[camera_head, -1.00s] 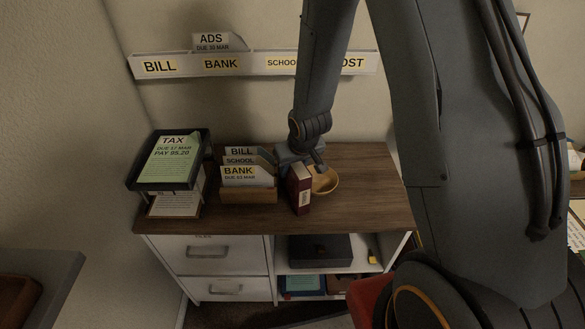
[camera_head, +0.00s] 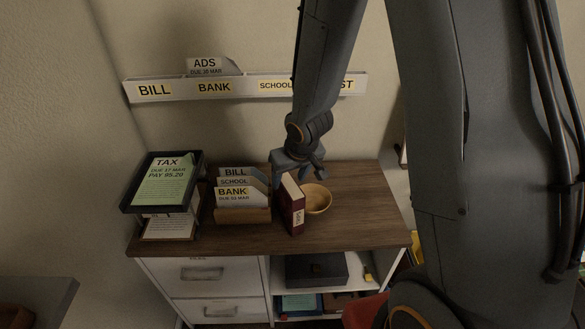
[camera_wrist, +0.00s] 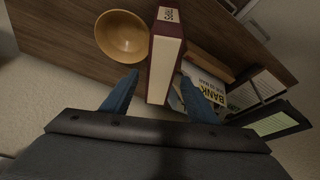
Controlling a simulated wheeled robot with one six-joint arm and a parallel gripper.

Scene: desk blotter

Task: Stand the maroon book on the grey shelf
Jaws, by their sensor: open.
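The maroon book (camera_head: 291,205) stands upright on the wooden cabinet top, its pale page edge upward and a white label on its spine. In the wrist view the book (camera_wrist: 164,62) lies ahead of my fingers, roughly between their lines. My gripper (camera_head: 300,173) is open and empty, just behind and above the book in the head view; its two blue fingers (camera_wrist: 158,96) show in the wrist view. I cannot tell whether a finger touches the book. A pale grey ledge (camera_head: 245,91) with labels runs along the wall; I cannot tell whether it is the grey shelf.
A tan bowl (camera_head: 317,199) stands close right of the book. A wooden letter holder (camera_head: 243,215) with envelopes stands close left. A dark tray (camera_head: 128,207) with papers is further left. The cabinet top (camera_head: 365,215) is clear at right.

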